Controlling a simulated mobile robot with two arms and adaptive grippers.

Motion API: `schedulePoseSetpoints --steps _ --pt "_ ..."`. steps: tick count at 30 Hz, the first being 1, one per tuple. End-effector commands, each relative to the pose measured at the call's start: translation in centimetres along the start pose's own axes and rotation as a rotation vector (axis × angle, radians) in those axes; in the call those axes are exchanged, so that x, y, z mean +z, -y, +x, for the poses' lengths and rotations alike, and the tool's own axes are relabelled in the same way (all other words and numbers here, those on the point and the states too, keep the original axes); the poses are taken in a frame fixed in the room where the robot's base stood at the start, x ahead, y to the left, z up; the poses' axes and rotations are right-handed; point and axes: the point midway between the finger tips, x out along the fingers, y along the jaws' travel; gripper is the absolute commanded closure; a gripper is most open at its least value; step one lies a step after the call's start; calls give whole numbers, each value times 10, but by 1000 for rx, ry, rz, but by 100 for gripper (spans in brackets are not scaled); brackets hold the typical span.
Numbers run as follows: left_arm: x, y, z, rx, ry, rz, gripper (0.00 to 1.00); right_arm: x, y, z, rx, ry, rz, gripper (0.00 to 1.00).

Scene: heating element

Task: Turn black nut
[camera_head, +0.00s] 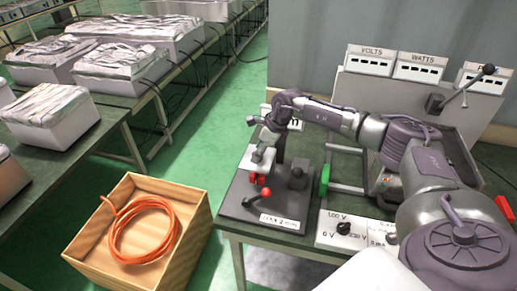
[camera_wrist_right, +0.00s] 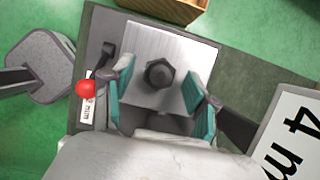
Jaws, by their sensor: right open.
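The black nut (camera_wrist_right: 160,73) sits on a light metal plate (camera_wrist_right: 150,40) in the right wrist view. It lies between the two teal-padded fingers of my right gripper (camera_wrist_right: 160,92) as seen from above, with clear gaps on both sides. The gripper is open and empty. In the head view my right gripper (camera_head: 260,160) points down over the dark device base (camera_head: 240,203) on the table. The nut cannot be made out there. My left gripper is not in view.
A lever with a red ball (camera_head: 266,192) stands close to my right gripper. A black post (camera_head: 298,174) and a green wheel (camera_head: 324,181) are to its right. A wooden box (camera_head: 185,243) with an orange hose (camera_head: 145,230) stands left of the table, on green floor.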

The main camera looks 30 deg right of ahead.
Motion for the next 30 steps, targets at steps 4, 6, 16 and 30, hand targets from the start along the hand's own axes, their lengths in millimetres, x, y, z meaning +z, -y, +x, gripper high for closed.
schedulePoseSetpoints --steps 4,6,16,30 --pt "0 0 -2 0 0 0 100 0 0 6 0 0 -1 42" --pt "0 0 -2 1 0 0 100 0 0 7 0 0 -1 42" --pt "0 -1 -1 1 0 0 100 0 0 6 0 1 -1 70" --pt "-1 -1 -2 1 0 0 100 0 0 6 -11 0 27 100"
